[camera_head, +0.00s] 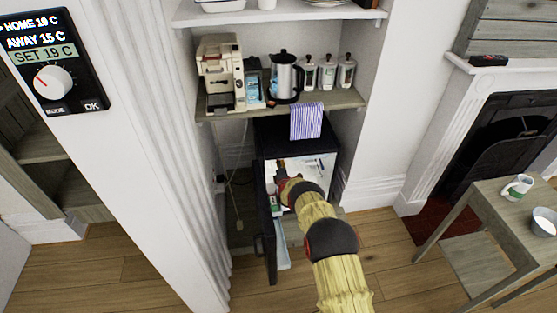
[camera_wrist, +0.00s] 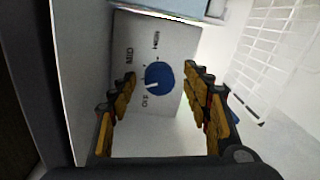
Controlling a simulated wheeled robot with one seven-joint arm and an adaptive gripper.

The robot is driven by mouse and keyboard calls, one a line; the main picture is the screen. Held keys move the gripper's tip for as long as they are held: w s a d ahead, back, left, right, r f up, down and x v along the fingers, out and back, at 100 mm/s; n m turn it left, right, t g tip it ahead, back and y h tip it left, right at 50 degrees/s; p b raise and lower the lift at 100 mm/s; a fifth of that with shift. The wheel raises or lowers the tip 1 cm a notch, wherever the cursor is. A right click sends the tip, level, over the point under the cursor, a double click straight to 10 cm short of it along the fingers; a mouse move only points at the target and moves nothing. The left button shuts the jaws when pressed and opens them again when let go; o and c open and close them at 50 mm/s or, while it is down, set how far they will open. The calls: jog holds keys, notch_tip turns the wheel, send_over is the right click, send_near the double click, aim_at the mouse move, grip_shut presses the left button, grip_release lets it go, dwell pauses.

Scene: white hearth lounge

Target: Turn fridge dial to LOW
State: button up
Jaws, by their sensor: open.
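The small black fridge (camera_head: 324,134) stands under the counter in the alcove, with its door (camera_head: 267,225) open. In the wrist view a round blue dial (camera_wrist: 159,76) sits on a grey panel (camera_wrist: 185,45) inside it. A white mark on the dial points left and slightly down in the picture. In the head view my arm hides the dial.
A white wire rack (camera_wrist: 268,50) is close on the right in the wrist view. A striped towel (camera_head: 306,120) hangs above the fridge opening. A coffee machine (camera_head: 219,70) and kettle (camera_head: 285,77) stand on the counter. A table (camera_head: 500,222) stands at right.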

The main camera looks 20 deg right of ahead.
jog(key=v, duration=1.1)
jog(key=shift+s, duration=0.2)
jog(key=shift+s, duration=0.1)
